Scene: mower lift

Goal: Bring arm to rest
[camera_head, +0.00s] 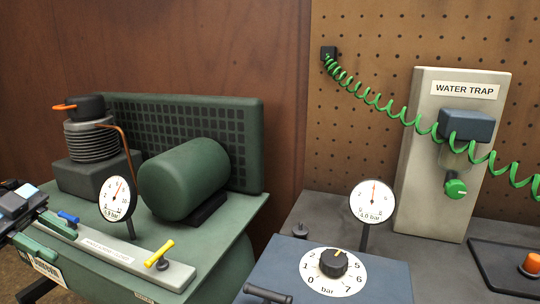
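My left gripper (22,205) is at the left edge of the head view, partly cut off by the frame. It is a dark shape with pale blue and white parts, just left of a small blue valve handle (68,217). My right gripper is not in view.
A green compressor (185,180) with a gauge (117,199) and a yellow valve handle (160,252) fills the left. A blue-grey regulator box (375,285) with a knob (333,262) and gauge (373,202) stands front centre. A green coiled hose (395,106) crosses the water trap panel (418,190).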

